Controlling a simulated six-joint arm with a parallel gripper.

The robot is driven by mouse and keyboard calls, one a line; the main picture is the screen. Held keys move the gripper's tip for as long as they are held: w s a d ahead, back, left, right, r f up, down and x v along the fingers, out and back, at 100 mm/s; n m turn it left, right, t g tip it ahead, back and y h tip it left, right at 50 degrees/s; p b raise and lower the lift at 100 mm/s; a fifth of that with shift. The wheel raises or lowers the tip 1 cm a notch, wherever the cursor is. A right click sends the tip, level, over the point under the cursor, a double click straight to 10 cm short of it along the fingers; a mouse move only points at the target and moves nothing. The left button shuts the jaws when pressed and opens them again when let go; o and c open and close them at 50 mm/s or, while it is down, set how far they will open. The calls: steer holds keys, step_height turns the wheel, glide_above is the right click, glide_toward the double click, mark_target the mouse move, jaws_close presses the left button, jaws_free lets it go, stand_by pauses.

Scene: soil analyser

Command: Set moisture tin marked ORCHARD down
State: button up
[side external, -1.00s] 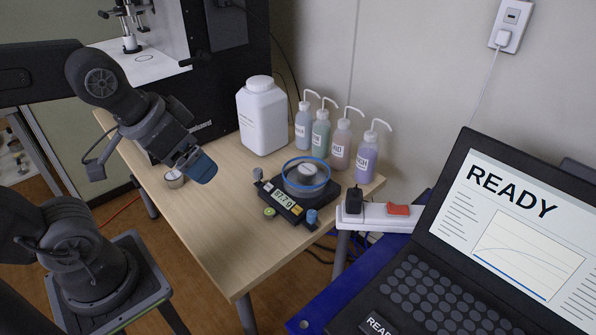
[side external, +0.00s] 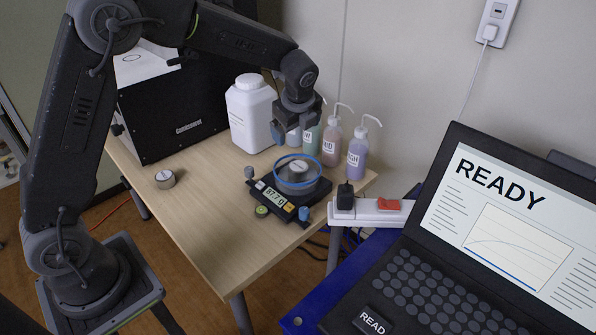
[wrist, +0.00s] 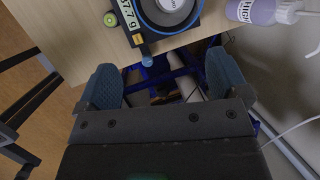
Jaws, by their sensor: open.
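A small metal tin (side external: 300,166) sits inside the blue ring on the black balance (side external: 319,190), whose display reads 87.7 g. It also shows at the top edge of the wrist view (wrist: 172,4), partly cut off; its lettering is too small to read surely. My gripper (side external: 296,140) hangs above and behind the balance, in front of the bottles. In the wrist view its blue fingers (wrist: 163,85) are wide apart with nothing between them.
Several wash bottles (side external: 357,155) and a large white jug (side external: 250,115) stand along the table's back. A power strip (side external: 372,212) and a laptop (side external: 450,240) are at the right.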

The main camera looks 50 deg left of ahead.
mark_target(298, 166)
steer(key=w+a+f+m, duration=0.1)
steer(key=f, duration=0.3)
steer(key=w+a+f+m, duration=0.1)
steer(key=w+f, duration=0.1)
steer(key=f, duration=0.3)
steer(key=w+a+f+m, duration=0.1)
steer(key=w+f, duration=0.1)
steer(key=f, duration=0.3)
steer(key=shift+w+a+m+y, duration=0.2)
steer(key=shift+a+m+y, duration=0.05)
steer(key=shift+m+y, duration=0.15)
steer(key=shift+x, duration=2.9)
steer(key=shift+c, duration=0.2)
steer(key=shift+r, duration=0.1)
steer(key=c, duration=1.1)
steer(key=shift+o, duration=0.2)
steer(key=shift+r, duration=0.1)
